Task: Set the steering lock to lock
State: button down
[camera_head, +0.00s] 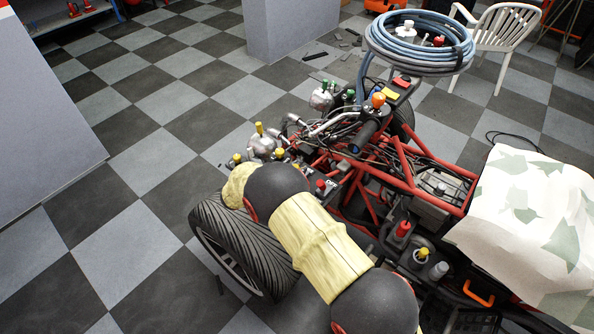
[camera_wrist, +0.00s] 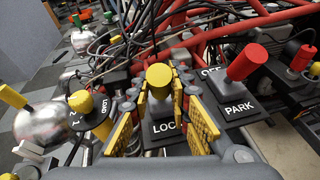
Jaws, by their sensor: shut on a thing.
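The steering lock lever, a yellow cap (camera_wrist: 159,75) on a grey stem, stands in the middle of the wrist view. It rises from a black plate (camera_wrist: 163,128) with white letters that read "LOC", the rest being covered. My gripper (camera_wrist: 159,108) has its yellow-padded fingers on either side of the stem and is shut on the lever. The cap sticks up between the fingers. In the head view my padded arm reaches over the vehicle's near side, and I cannot pick out the fingers or which yellow cap is this lever.
A red lever (camera_wrist: 246,63) on a plate marked "OFF" and "PARK" stands close on the right. A yellow knob (camera_wrist: 81,102) on a round black dial stands close on the left. Red frame tubes (camera_head: 408,165), a tyre (camera_head: 235,240) and coiled hose (camera_head: 420,45) crowd the area.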

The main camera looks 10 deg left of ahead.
jog(key=c, duration=1.6)
grip_release()
jog(key=shift+c, duration=0.2)
jog(key=v, duration=1.2)
